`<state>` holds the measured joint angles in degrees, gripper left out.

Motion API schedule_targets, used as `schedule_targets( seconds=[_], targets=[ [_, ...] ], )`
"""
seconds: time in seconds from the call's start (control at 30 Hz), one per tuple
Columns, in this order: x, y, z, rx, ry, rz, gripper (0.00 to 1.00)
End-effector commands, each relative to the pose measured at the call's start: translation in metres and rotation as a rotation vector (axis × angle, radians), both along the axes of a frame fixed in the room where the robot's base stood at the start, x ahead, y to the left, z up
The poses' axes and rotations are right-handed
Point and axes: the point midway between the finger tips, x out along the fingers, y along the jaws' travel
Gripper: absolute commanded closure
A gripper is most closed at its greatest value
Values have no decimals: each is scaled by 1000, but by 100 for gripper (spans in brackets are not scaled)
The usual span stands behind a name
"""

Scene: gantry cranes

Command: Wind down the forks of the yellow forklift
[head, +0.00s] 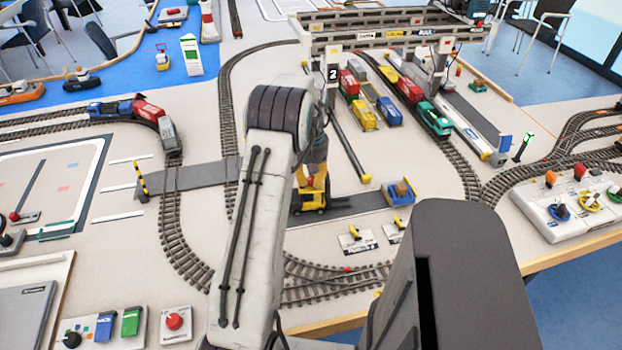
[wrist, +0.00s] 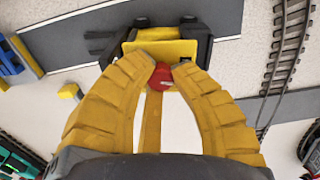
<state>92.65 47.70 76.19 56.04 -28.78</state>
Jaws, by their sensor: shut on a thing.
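The yellow forklift (head: 309,202) stands on a dark grey road strip, partly hidden by my arm in the head view. In the wrist view the forklift (wrist: 165,45) is seen from above, with dark wheels and dark forks (wrist: 98,42) sticking out to the left. The height of the forks is hard to tell from above. My gripper (wrist: 161,70) has its yellow fingers closed on a red knob (wrist: 160,78) at the near side of the forklift. In the head view my gripper (head: 314,180) is just above the forklift, partly hidden.
A blue cart with a brown load (head: 399,192) stands right of the forklift. Two small panels with yellow levers (head: 356,239) lie in front. Rail track (head: 340,284) curves nearby. The gantry crane (head: 395,30) and several wagons stand behind. A striped post (head: 141,182) is at left.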

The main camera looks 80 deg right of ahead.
Motion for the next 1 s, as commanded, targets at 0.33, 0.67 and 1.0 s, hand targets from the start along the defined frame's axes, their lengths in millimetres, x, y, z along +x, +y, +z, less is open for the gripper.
schedule_targets(
  seconds=[0.33, 0.67, 1.0],
  targets=[
    [0, 1, -2, 5, -1, 146, 100],
    [0, 2, -2, 6, 0, 179, 100],
    [0, 2, -2, 7, -1, 178, 73]
  ],
)
